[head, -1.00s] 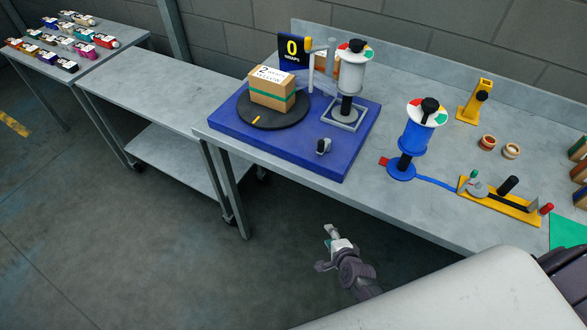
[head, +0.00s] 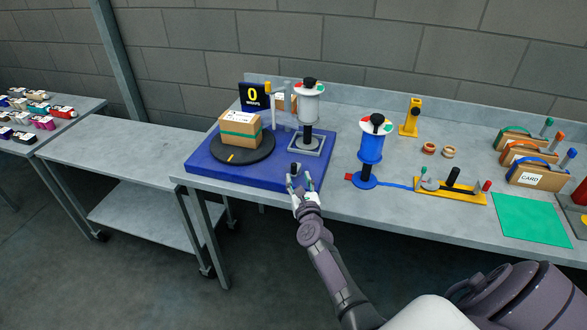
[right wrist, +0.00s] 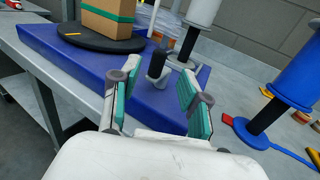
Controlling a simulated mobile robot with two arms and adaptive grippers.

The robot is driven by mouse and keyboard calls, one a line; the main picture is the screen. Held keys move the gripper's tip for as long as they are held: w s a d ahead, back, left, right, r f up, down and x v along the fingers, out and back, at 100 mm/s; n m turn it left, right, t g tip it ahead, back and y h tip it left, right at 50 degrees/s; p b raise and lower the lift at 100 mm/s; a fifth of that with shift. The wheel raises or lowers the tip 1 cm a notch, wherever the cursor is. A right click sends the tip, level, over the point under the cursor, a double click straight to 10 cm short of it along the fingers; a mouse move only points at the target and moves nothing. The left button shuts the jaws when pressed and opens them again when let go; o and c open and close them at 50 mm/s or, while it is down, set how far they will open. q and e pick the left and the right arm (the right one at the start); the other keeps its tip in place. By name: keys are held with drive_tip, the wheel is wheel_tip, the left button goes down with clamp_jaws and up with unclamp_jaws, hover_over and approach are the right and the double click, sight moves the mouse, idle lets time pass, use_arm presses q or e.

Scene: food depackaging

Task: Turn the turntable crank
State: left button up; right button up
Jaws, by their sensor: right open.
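The blue turntable base (head: 205,168) stands on the grey workbench and carries a round black turntable (head: 262,150). A cardboard box (head: 240,131) with a green band sits on the turntable. The small crank with a black knob (right wrist: 157,66) stands at the front right of the base. In the head view it is partly hidden by my right gripper (head: 301,180). In the right wrist view the crank stands upright just ahead, between the open teal-padded fingers of my right gripper (right wrist: 155,95), apart from both. My left gripper is not in view.
A blue spool (head: 371,148) stands to the right. A yellow fixture (head: 450,193) and a green mat (head: 531,221) lie farther right.

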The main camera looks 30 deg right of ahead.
sight(294, 169)
drive_tip(key=b+x, duration=0.2)
drive_tip(key=x, duration=0.3)
drive_tip(key=shift+w+f, duration=0.15)
drive_tip(key=shift+w, duration=0.25)
drive_tip(key=shift+w+d, duration=0.25)
drive_tip(key=shift+w, duration=0.15)
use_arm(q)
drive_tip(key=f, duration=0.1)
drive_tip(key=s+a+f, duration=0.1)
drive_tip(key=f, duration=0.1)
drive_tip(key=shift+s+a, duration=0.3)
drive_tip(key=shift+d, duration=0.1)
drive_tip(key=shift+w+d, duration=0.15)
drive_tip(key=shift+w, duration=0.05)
use_arm(e)
clamp_jaws()
